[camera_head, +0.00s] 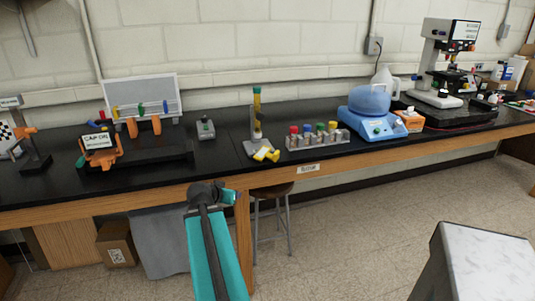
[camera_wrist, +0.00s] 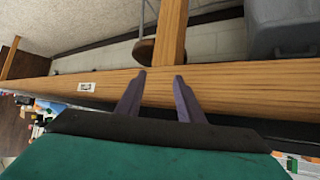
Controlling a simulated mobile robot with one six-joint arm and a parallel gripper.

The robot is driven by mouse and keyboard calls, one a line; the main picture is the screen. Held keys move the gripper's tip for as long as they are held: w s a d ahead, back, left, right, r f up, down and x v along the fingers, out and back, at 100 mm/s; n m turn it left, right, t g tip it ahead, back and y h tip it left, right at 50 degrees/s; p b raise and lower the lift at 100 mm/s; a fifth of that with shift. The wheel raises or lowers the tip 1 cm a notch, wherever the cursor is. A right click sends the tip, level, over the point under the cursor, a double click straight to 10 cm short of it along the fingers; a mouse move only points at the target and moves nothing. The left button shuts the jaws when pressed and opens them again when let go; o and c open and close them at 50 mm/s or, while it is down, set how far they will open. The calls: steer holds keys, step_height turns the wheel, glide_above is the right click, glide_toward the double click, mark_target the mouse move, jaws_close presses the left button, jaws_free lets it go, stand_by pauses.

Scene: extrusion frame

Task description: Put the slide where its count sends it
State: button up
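I cannot make out a slide in either view. A white and black microscope (camera_head: 437,62) stands on a dark base at the back right of the bench, with small items around it too small to identify. My gripper (camera_wrist: 160,77) is open in the wrist view, its two fingers apart with nothing between them. In the head view my gripper (camera_head: 232,197) is in front of the bench's wooden edge, left of the small white label (camera_head: 308,168). Any count or sorting mark is too small to read.
The black bench (camera_head: 220,160) holds a rack of coloured-cap tubes (camera_head: 318,141), a blue device (camera_head: 372,126), a tissue box (camera_head: 410,121), a grey device (camera_head: 205,129) and an orange holder (camera_head: 101,158). A stool (camera_head: 271,191) is underneath. A pale-topped block (camera_head: 485,265) stands front right.

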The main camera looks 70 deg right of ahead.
mark_target(275, 154)
steer(key=s+d+r+m+h, duration=0.1)
steer(key=s+d+r, duration=0.3)
steer(key=r, duration=0.3)
steer(key=s+d+r+m+g+h, duration=0.1)
steer(key=s+d+r+m+h, duration=0.1)
steer(key=s+r, duration=0.4)
steer(key=shift+d+r+m+p, duration=0.3)
steer(key=shift+d+r+p, duration=0.05)
steer(key=shift+d+r, duration=0.55)
steer(key=p+x, duration=0.1)
steer(key=x, duration=0.7)
steer(key=shift+s+d+f+p, duration=0.15)
steer(key=shift+d+f+p, duration=0.05)
steer(key=shift+p, duration=0.15)
steer(key=shift+s+p+x, duration=0.15)
steer(key=shift+p+x, duration=0.4)
steer(key=shift+x, duration=0.75)
steer(key=shift+s+p+x, duration=0.1)
steer(key=shift+p+x, duration=0.4)
steer(key=shift+x, duration=0.8)
steer(key=shift+f, duration=0.15)
steer(key=shift+c, duration=0.2)
